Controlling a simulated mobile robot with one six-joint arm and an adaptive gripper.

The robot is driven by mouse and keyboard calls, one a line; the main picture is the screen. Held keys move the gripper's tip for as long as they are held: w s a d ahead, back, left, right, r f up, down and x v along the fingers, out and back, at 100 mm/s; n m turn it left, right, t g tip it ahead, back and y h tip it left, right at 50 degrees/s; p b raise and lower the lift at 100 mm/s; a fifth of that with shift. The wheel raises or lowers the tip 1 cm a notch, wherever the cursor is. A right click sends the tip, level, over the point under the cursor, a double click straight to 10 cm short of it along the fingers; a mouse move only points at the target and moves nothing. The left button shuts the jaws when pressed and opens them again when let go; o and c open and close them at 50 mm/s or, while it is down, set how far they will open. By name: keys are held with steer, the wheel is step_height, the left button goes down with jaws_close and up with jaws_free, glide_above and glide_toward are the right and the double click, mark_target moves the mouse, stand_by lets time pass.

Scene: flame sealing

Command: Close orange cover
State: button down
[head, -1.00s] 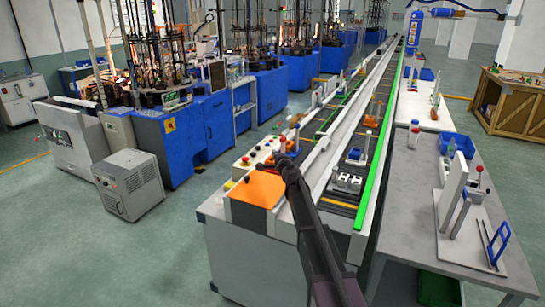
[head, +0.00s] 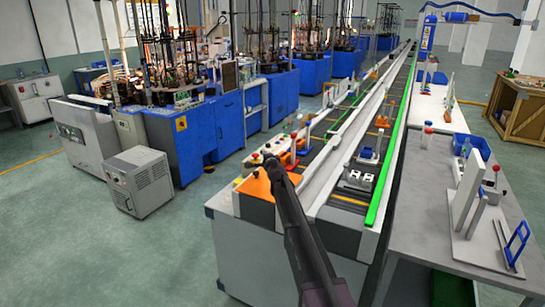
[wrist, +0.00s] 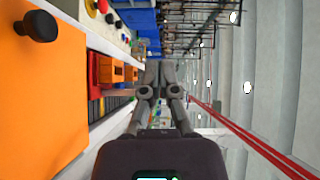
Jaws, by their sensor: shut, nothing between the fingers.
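The orange cover (head: 256,188) is a flat panel at the near left end of the conveyor line and appears to lie flat there. My arm hides its right part in the head view. In the wrist view the orange cover (wrist: 38,95) fills the left side, with a black knob (wrist: 40,25) standing out from it. My gripper (head: 271,164) is shut and empty above the cover's far right edge in the head view. In the wrist view my gripper (wrist: 160,72) points past the cover, with a visible gap between them in the picture.
A control panel with buttons (head: 268,153) sits just behind the cover. Orange fixtures (head: 292,158) stand on the conveyor beyond. A grey bench (head: 425,215) with a white stand is at the right.

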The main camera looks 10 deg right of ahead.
steer(key=shift+w+a+f+b, duration=0.35)
steer(key=shift+a+f+b, duration=0.15)
steer(key=shift+f, duration=0.1)
steer(key=shift+w+a+f+b, duration=0.35)
steer(key=shift+a+f, duration=0.1)
steer(key=shift+f, duration=0.15)
steer(key=shift+s+r, duration=0.1)
steer(key=shift+r, duration=0.1)
steer(key=s+a+r+p, duration=0.2)
steer(key=r+p, duration=0.3)
steer(key=s+a+r+p, duration=0.2)
steer(key=s+r+p, duration=0.1)
steer(key=r+p, duration=0.2)
steer(key=shift+s+a+r+p, duration=0.25)
steer(key=shift+s+p, duration=0.1)
steer(key=shift+p, duration=0.1)
stand_by(0.6)
steer(key=s+d+f+n+g+h, duration=0.1)
steer(key=s+d+f+n+g, duration=0.3)
steer(key=s, duration=1.2)
steer(key=s+d+f+n+g+h, duration=0.1)
steer(key=s+d+f+n+g, duration=0.4)
steer(key=s, duration=1.2)
steer(key=s+d+f+n+g, duration=0.5)
steer(key=s+f+g, duration=0.3)
steer(key=s, duration=0.8)
steer(key=shift+s+f+n+h, duration=0.35)
steer(key=shift+f+n+h, duration=0.1)
steer(key=shift+n, duration=0.45)
